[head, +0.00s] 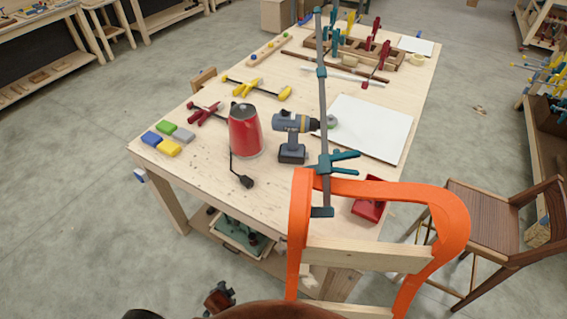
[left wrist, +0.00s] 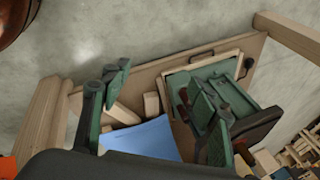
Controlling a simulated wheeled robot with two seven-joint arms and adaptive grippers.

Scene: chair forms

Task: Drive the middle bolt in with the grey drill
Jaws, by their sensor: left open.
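The grey drill (head: 291,124) stands upright on its battery base on the workbench, beside the red kettle, its chuck pointing right. The orange chair form (head: 452,207) stands at the bench's front right, with a pale wooden crossbar (head: 365,252). I cannot make out the middle bolt. My left gripper (left wrist: 157,82) is open and empty in the left wrist view, above the low shelf area. I cannot pick it out in the head view. My right gripper is not in view.
On the workbench (head: 200,166) are a red kettle (head: 246,130), a white sheet (head: 372,128), coloured blocks (head: 168,148), yellow clamps and a red bin (head: 368,209). A green-lined tray (head: 240,238) sits below the bench. A brown chair (head: 492,220) stands right. Floor at left is clear.

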